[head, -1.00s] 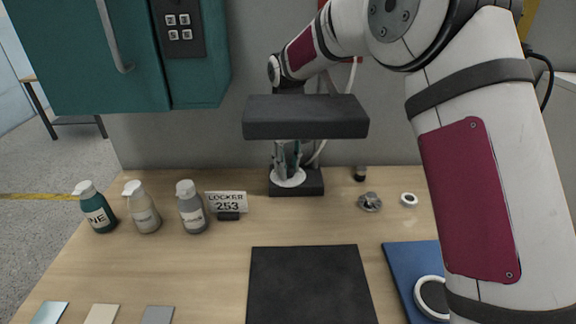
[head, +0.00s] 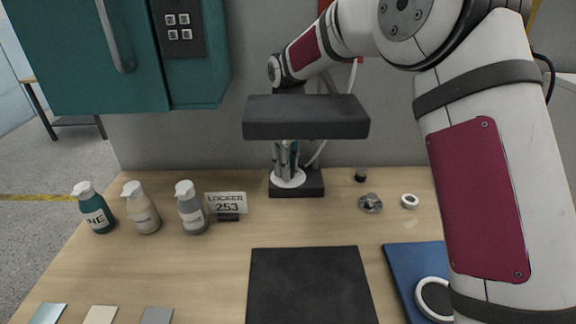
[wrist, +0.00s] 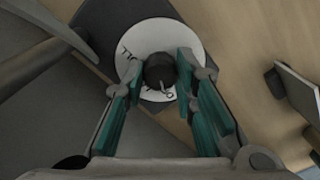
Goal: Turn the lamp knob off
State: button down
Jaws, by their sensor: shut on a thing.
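The lamp has a wide dark grey head (head: 306,118) above a dark base (head: 312,189) at the back of the bench. A white dial (head: 290,181) with dark markings lies on the base; it also shows in the wrist view (wrist: 142,37). The round black lamp knob (wrist: 160,68) stands in the middle of the dial. My gripper (wrist: 160,78) is shut on the knob, with a teal-padded finger on either side. In the head view my gripper (head: 286,160) points down under the lamp head, which hides its upper part. The knob's exact pointing direction is unclear.
Three pump bottles (head: 145,211) and a locker sign (head: 226,201) stand left of the lamp. A small black piece (head: 360,174), a metal part (head: 370,203) and a white ring (head: 409,201) lie right. A black mat (head: 310,285) and blue board (head: 402,262) lie in front.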

jog(key=c, duration=1.3)
grip_release()
jog(key=shift+r, duration=3.75)
jog(key=shift+r, duration=0.1)
